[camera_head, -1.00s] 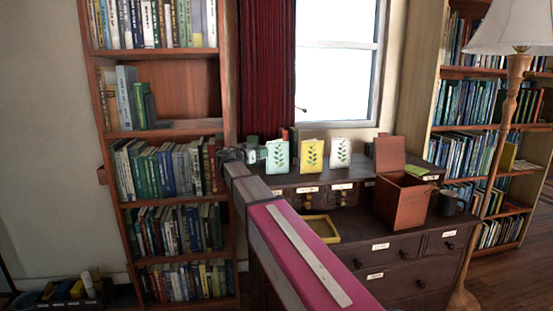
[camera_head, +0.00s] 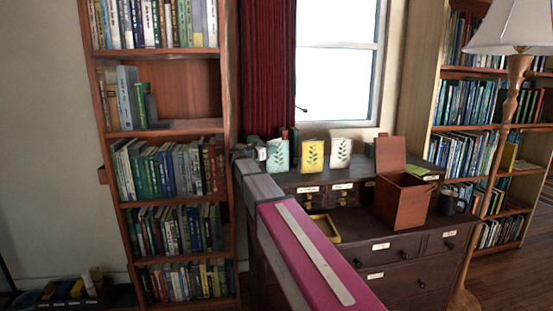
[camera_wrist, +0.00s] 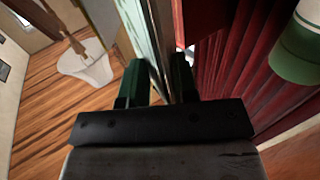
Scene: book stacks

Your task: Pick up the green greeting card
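The green greeting card (camera_head: 278,156) stands upright and folded on top of the dark cabinet, at the left of a row of cards. It is pale green with a dark leaf print. My gripper (camera_head: 262,153) is at its left side in the head view. In the wrist view, the two dark green fingers of my gripper (camera_wrist: 158,80) lie on either side of a pale green panel (camera_wrist: 142,25) seen nearly edge-on, which looks like the card. I cannot tell whether the fingers press on it.
A yellow card (camera_head: 313,157) and a white card (camera_head: 340,153) stand to the right. A brown open box (camera_head: 400,203) and a dark mug (camera_head: 446,204) are farther right. A yellow tray (camera_head: 323,230) is in front. The red curtain (camera_head: 266,75) hangs close behind.

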